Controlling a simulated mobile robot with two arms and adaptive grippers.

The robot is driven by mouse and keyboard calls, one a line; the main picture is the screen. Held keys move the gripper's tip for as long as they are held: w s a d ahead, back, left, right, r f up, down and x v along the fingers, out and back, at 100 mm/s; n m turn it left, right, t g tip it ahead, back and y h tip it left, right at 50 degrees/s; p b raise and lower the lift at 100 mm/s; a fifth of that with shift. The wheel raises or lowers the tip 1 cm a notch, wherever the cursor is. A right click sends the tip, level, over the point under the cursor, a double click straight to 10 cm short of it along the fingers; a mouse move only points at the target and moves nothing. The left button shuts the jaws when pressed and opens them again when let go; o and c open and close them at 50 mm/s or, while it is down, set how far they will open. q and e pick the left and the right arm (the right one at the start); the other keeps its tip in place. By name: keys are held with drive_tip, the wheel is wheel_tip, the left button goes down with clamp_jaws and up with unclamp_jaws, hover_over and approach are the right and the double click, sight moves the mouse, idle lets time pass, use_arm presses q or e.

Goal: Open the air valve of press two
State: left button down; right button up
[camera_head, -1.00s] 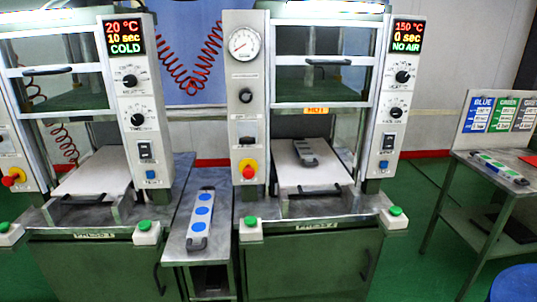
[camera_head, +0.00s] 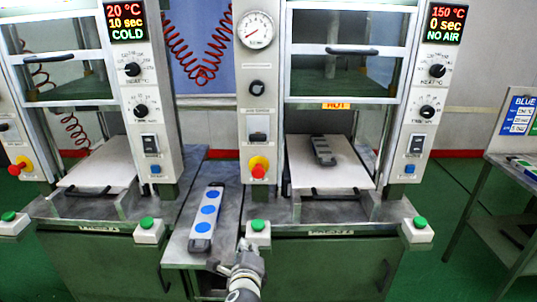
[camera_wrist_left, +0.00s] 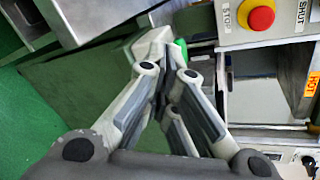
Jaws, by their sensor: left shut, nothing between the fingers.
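The right-hand press has a display (camera_head: 447,24) reading 150 °C, 0 sec and NO AIR. Its left column carries a round pressure gauge (camera_head: 255,30), a black knob (camera_head: 257,88) below it, a dark switch (camera_head: 258,137) and a red knob on yellow (camera_head: 258,166). In the left wrist view the red knob (camera_wrist_left: 261,18) sits at the top right, beside lettering that reads STOP and SHUT. My left gripper (camera_head: 243,246) is shut and empty, low in front of the press and just below its left green button (camera_head: 258,224), apart from the column. My right gripper is not in view.
A grey mould (camera_head: 323,150) lies on the press's plate. A tray with blue discs (camera_head: 206,210) lies on the bench between the presses. The left press (camera_head: 125,22) shows COLD. Another green button (camera_head: 420,222) and a side table (camera_head: 497,165) are at the right.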

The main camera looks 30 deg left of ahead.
sight(256, 138)
use_arm(q)
drive_tip(key=w+a+r+m+t+y, duration=0.1)
drive_tip(key=w+r+m+t, duration=0.2)
drive_tip(key=r+m, duration=0.3)
drive_tip(key=w+a+r+m+t+y, duration=0.2)
drive_tip(key=w+r+m, duration=0.4)
drive_tip(key=r, duration=0.3)
drive_tip(key=shift+w+a+t, duration=0.2)
drive_tip(key=shift+w+t, duration=0.05)
drive_tip(key=shift+t, duration=0.15)
drive_tip(key=x, duration=1)
drive_tip(key=shift+p, duration=0.4)
drive_tip(key=shift+r, duration=0.1)
wheel_tip(256, 138, up, 5)
drive_tip(key=p, duration=0.4)
drive_tip(key=shift+f+p, duration=0.25)
drive_tip(key=shift+p, duration=0.1)
drive_tip(key=shift+f, duration=0.15)
